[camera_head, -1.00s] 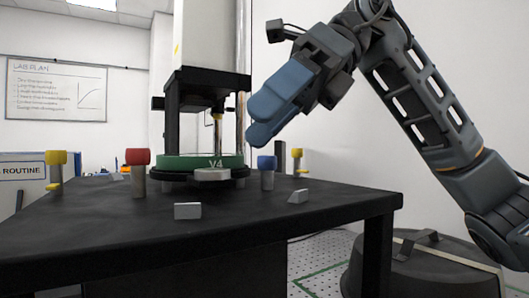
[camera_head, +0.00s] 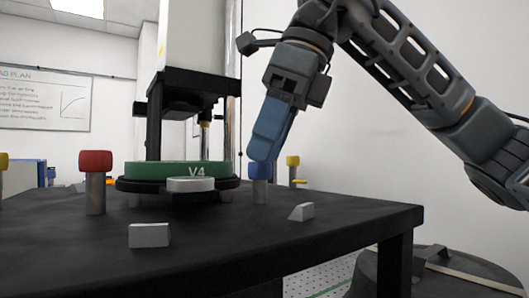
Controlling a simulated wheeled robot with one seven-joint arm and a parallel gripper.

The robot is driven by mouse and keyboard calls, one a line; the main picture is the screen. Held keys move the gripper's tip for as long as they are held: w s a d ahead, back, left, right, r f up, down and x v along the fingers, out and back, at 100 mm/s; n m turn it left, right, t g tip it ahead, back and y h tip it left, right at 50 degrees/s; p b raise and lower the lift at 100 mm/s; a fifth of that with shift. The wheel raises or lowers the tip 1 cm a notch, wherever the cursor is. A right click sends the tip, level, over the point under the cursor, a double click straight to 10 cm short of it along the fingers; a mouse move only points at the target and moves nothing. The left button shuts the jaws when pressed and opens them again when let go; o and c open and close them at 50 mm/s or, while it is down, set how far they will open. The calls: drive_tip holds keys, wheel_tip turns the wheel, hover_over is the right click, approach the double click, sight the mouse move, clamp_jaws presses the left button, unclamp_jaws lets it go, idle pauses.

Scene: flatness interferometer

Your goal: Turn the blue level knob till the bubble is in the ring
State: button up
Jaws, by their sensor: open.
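The blue level knob (camera_head: 260,171) sits on a grey post at the right of the black table, just right of the green ring-shaped part marked V4. My gripper (camera_head: 263,156) points down with its blue fingers directly above the knob, and the tips overlap the knob's top in this view. I cannot tell whether they touch it or stand around it. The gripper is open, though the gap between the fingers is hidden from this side. I cannot make out the bubble or its ring.
The green V4 part (camera_head: 150,170) and a pale disc (camera_head: 191,185) stand left of the knob. A red knob (camera_head: 96,161) and a yellow knob (camera_head: 292,161) stand on other posts. Two grey blocks (camera_head: 149,235) (camera_head: 301,212) lie on the table (camera_head: 215,240). The front is mostly clear.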

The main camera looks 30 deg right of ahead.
drive_tip(key=shift+x, duration=0.8)
drive_tip(key=shift+c, duration=0.4)
drive_tip(key=c, duration=0.9)
drive_tip(key=shift+c, duration=0.2)
drive_tip(key=n+g+y+p, duration=0.1)
drive_tip(key=n, duration=0.2)
drive_tip(key=shift+w+n, duration=0.1)
drive_tip(key=shift+n, duration=0.3)
drive_tip(key=n+g+p, duration=0.1)
drive_tip(key=n+g, duration=0.1)
drive_tip(key=n, duration=0.2)
drive_tip(key=shift+w+n, duration=0.1)
drive_tip(key=shift+n, duration=0.3)
